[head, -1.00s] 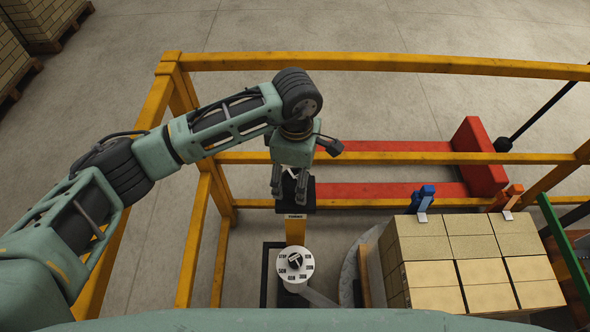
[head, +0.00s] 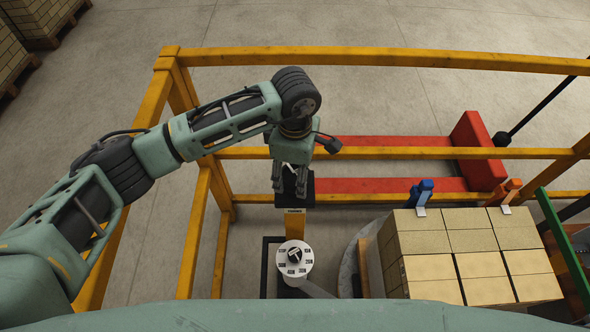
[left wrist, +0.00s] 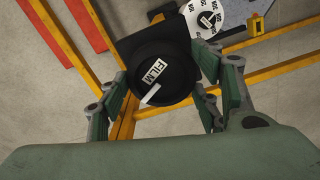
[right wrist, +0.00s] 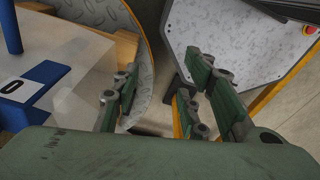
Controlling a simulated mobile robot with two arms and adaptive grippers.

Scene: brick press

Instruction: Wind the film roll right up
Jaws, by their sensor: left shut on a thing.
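The film roll (left wrist: 150,68) is a round black drum with a white FILM label and a white pointer mark, seen in the left wrist view. My left gripper (left wrist: 163,80) is shut on it, with green-padded fingers at its left and right sides. In the head view my left gripper (head: 290,182) points down over the black top of a yellow post (head: 295,228), and the fingers and wrist mostly hide the roll. My right gripper (right wrist: 165,98) is open and empty in the right wrist view. It is not in the head view.
A white numbered dial (head: 294,262) stands just in front of the post. Yellow rails (head: 370,63) surround the area.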

